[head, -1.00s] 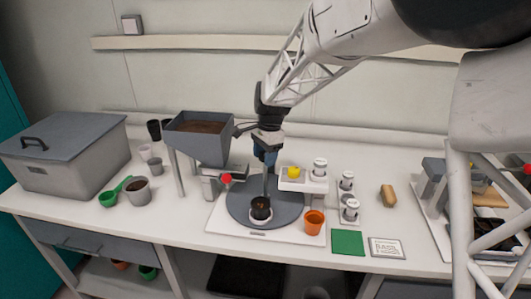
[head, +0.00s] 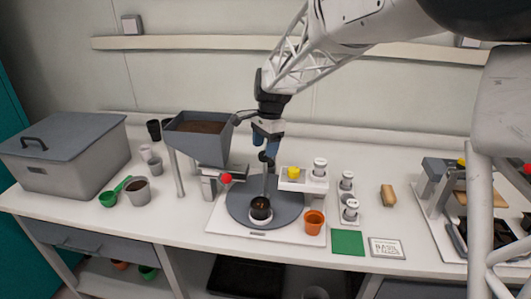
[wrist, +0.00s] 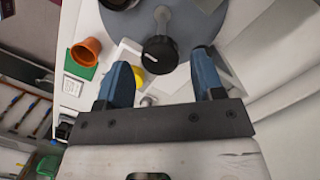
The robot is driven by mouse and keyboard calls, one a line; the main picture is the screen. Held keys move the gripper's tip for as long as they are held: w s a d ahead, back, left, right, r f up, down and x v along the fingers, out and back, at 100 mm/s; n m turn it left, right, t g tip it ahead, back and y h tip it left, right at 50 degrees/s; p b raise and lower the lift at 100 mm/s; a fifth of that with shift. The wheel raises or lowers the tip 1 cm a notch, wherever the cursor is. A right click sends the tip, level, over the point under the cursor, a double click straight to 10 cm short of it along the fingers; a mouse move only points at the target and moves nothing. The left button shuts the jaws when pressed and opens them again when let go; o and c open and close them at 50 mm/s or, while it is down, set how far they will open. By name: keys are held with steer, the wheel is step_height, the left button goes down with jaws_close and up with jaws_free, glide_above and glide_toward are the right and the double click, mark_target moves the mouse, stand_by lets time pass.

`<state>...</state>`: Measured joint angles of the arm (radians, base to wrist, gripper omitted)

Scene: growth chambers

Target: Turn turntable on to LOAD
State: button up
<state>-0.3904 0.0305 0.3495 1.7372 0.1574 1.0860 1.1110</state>
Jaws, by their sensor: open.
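The turntable (head: 240,204) is a round grey disk on a white base plate, and a black pot of dark soil (head: 261,209) stands near its front. A grey post (head: 271,186) rises by the disk with a black knob at its top. In the wrist view the knob (wrist: 160,53) has a white mark on its face and lies between and beyond my blue fingers. My gripper (head: 268,143) is open and empty just above the knob; the open fingers (wrist: 162,60) also show in the wrist view. I cannot read any LOAD label.
A hopper of soil (head: 203,137) stands close left of my gripper, with a red button (head: 226,178) below. A white block with a yellow button (head: 293,172) and an orange pot (head: 314,222) are at the right. A green square (head: 347,242) lies at the front.

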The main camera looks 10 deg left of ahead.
steer(key=shift+r, duration=1.6)
steer(key=shift+s+d+r, duration=0.15)
steer(key=shift+s+d, duration=0.05)
steer(key=shift+d, duration=0.1)
steer(key=s+d+r+n+t, duration=0.1)
steer(key=s+d+r+n, duration=0.15)
steer(key=s+d, duration=0.7)
steer(key=s+d+r+n+t, duration=0.1)
steer(key=s+d+r+n, duration=0.15)
steer(key=s+d, duration=0.7)
steer(key=s+d+f+n+t, duration=0.1)
steer(key=s+d+f+n, duration=0.1)
steer(key=s+d, duration=0.3)
steer(key=s+d+f+n+h, duration=0.1)
steer(key=s+d, duration=0.4)
steer(key=s, duration=0.7)
steer(key=shift+s+d+f+n+t, duration=0.4)
steer(key=shift+f+n, duration=0.1)
steer(key=shift+f, duration=0.3)
